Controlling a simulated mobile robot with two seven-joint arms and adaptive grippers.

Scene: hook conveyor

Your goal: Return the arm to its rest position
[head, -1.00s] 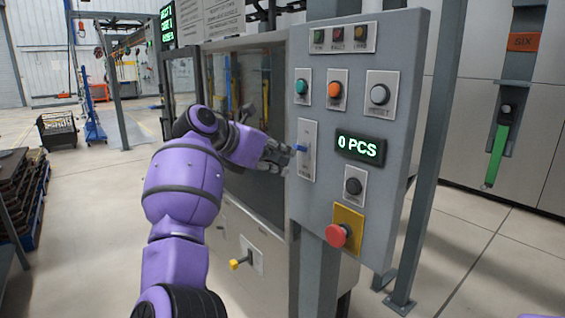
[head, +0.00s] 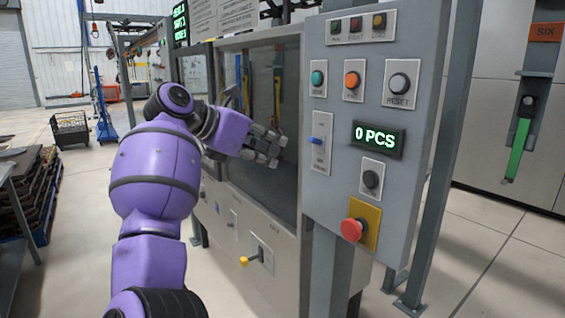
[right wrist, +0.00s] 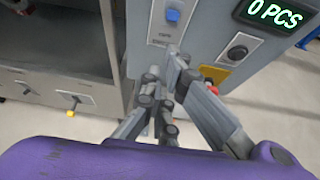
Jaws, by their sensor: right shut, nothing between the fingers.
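My purple right arm rises from the bottom left of the head view, bent at the elbow. Its grey right gripper (head: 270,146) is shut and empty, left of the control panel (head: 336,205) and in front of the machine's window. The gripper (right wrist: 172,70) also shows in the right wrist view, below the blue switch (right wrist: 173,15). In the head view the blue switch (head: 317,141) is to the right of the fingers, with a gap between them. My left gripper is not in view.
The panel carries a "0 PCS" display (head: 378,138), several round buttons and a red emergency knob (head: 352,229) on yellow. A yellow-tipped lever (head: 246,261) sticks out of the lower cabinet. Stacked dark trays (head: 30,190) stand at the left. Open floor lies behind the arm.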

